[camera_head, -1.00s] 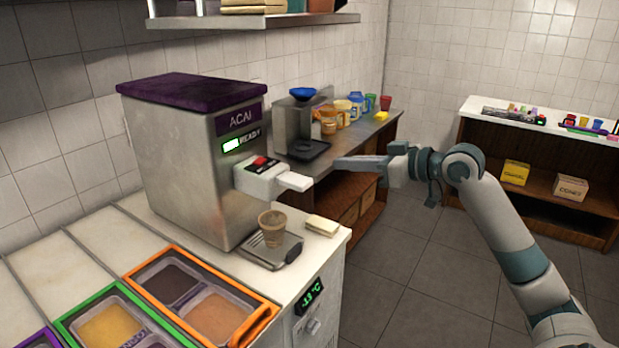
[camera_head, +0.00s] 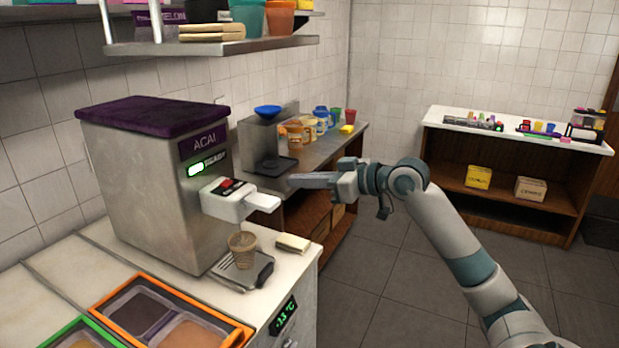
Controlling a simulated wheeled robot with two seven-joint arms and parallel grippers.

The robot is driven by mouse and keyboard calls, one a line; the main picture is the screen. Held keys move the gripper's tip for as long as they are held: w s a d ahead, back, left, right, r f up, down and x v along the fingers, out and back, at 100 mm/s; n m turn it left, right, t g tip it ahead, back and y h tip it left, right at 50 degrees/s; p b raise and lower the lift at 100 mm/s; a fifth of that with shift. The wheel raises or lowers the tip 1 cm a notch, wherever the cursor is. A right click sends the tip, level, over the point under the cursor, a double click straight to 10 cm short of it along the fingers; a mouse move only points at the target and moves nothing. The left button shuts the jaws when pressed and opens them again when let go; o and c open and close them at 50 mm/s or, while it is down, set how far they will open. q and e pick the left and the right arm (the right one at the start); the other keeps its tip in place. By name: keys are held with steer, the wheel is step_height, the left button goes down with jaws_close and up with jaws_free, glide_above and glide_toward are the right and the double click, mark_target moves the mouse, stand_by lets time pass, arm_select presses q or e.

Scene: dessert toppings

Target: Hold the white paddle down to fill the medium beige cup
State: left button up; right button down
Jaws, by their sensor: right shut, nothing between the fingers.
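The acai machine (camera_head: 150,190) is a steel box with a purple lid and a lit green READY display. Its white paddle (camera_head: 262,201) sticks out at the front, below red and dark buttons. The medium beige cup (camera_head: 242,250) stands upright on the drip tray (camera_head: 262,272) below the dispenser; its contents cannot be made out. My right gripper (camera_head: 292,181) is shut and empty. Its fingers point left, just beyond and slightly above the paddle's tip in the picture, seemingly apart from it. My left gripper is not in view.
A sponge-like block (camera_head: 293,243) lies beside the drip tray. Orange-framed topping bins (camera_head: 215,318) are at the front. A metal shelf (camera_head: 215,45) hangs above. A back counter (camera_head: 335,143) carries a blue-topped device and several colored containers. Floor at right is open.

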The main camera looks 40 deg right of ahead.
mark_target(261, 202)
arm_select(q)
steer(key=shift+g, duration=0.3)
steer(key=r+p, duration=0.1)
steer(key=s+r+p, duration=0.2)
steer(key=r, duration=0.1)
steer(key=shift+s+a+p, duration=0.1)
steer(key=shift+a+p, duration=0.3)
arm_select(e)
steer(key=w+a+f, duration=0.2)
steer(key=w+f, duration=0.3)
steer(key=w, duration=0.1)
steer(key=shift+a+f, duration=0.3)
steer(key=shift+f, duration=0.05)
arm_select(q)
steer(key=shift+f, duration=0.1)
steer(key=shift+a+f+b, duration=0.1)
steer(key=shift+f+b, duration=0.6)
steer(key=shift+b, duration=0.1)
arm_select(e)
steer(key=shift+f, duration=0.2)
